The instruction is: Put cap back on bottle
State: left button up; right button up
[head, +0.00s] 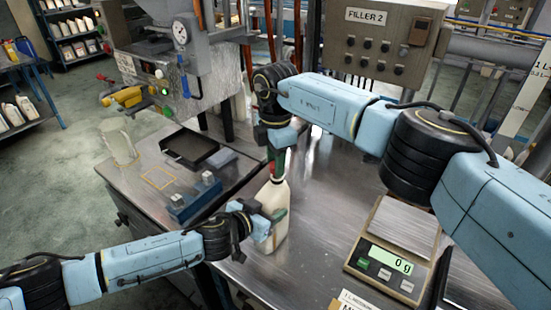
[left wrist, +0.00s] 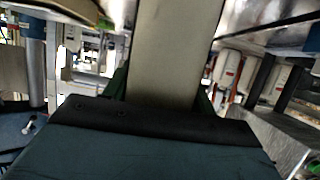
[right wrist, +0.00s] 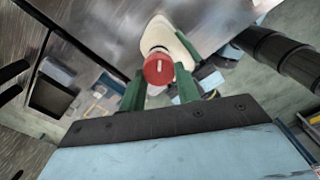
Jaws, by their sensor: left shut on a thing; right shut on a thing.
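The white bottle (head: 276,190) stands upright on the steel table. My left gripper (head: 270,222) is shut on the bottle's body from the left. In the left wrist view, the bottle (left wrist: 172,50) fills the gap between the green fingers, which it partly hides. My right gripper (head: 276,158) points down above the bottle's mouth, shut on the red cap. The right wrist view shows the red cap (right wrist: 158,69) between the green fingers, in front of the bottle's neck (right wrist: 157,40). I cannot tell whether the cap touches or sits on the neck.
A scale (head: 385,262) reading 0 g stands at the right of the table. The filler machine (head: 200,70) is behind on the left, with a black tray (head: 190,148) and a blue block (head: 195,200) before it. A clear jug (head: 120,147) stands at the far left.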

jog(key=shift+f, duration=0.9)
jog(key=shift+f, duration=0.5)
pick_arm(q)
grip_shut()
pick_arm(e)
jog(key=m, duration=0.6)
jog(key=shift+w, duration=0.15)
jog(key=m, duration=0.7)
jog(key=shift+w, duration=0.1)
jog(key=o, duration=0.9)
